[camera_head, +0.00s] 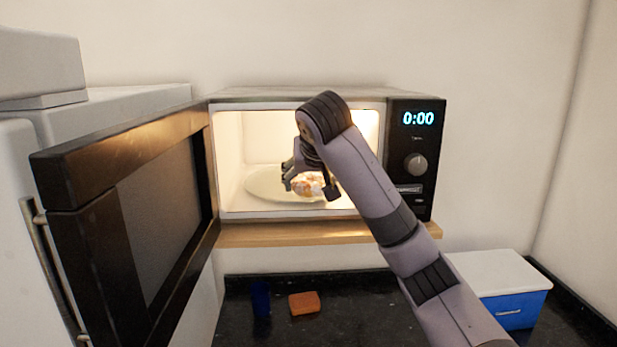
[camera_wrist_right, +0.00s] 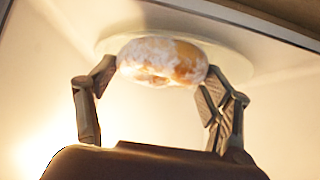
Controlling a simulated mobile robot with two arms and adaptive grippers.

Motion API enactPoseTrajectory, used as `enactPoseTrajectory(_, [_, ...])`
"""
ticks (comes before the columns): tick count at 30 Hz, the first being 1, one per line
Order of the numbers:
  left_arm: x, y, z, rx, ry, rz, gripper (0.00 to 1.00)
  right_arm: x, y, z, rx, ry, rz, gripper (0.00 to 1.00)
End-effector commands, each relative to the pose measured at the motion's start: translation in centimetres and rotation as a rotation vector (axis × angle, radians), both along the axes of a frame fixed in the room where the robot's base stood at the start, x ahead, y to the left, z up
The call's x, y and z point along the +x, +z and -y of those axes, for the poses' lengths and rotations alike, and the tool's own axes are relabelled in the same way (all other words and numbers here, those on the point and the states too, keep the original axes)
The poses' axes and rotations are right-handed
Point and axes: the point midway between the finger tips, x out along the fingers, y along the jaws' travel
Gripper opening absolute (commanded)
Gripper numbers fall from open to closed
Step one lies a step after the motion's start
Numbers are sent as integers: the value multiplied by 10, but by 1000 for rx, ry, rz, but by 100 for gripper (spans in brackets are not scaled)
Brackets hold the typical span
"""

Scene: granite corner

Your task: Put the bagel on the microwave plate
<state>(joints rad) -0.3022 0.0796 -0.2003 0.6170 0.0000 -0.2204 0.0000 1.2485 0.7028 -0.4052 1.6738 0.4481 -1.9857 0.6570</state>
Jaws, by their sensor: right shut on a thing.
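The bagel (camera_head: 308,185) is round, golden with a white coating, and sits between the fingers of my right gripper (camera_head: 309,187) inside the lit microwave (camera_head: 230,160). In the right wrist view the bagel (camera_wrist_right: 160,62) is held between both fingertips of the right gripper (camera_wrist_right: 162,78). The pale round microwave plate (camera_head: 262,186) lies on the cavity floor, and the bagel shows over it. The plate's edge (camera_wrist_right: 238,68) also shows behind the bagel in the wrist view. I cannot tell whether the bagel touches the plate. My left gripper is not in view.
The microwave door (camera_head: 150,200) stands open to the left, in front of a white fridge (camera_head: 110,105). The microwave rests on a wooden shelf (camera_head: 290,235). Below, the dark counter holds a blue item (camera_head: 261,298), an orange sponge-like block (camera_head: 304,303) and a blue-and-white box (camera_head: 510,290).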

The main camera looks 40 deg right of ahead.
Motion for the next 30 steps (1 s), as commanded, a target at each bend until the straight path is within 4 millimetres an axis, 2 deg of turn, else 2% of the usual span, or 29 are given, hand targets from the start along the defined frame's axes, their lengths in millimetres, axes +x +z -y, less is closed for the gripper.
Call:
enactPoseTrajectory(1, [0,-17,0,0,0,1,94,6,-7,-1,8,5,8,67])
enactPoseTrajectory(6, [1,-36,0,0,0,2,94,19,-13,7,12,7,-12,67])
enactPoseTrajectory(8, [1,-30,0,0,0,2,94,26,-6,14,10,2,-12,67])
enactPoseTrajectory(16, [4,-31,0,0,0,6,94,43,-6,25,5,4,-12,67])
enactPoseTrajectory(18, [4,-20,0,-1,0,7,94,53,0,31,5,2,-15,67])
enactPoseTrajectory(22, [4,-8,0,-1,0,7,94,71,-1,42,4,1,-15,67])
enactPoseTrajectory(25, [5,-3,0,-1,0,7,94,68,-8,41,0,2,-13,67])
enactPoseTrajectory(30, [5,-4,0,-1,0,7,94,68,-12,41,2,1,-12,67])
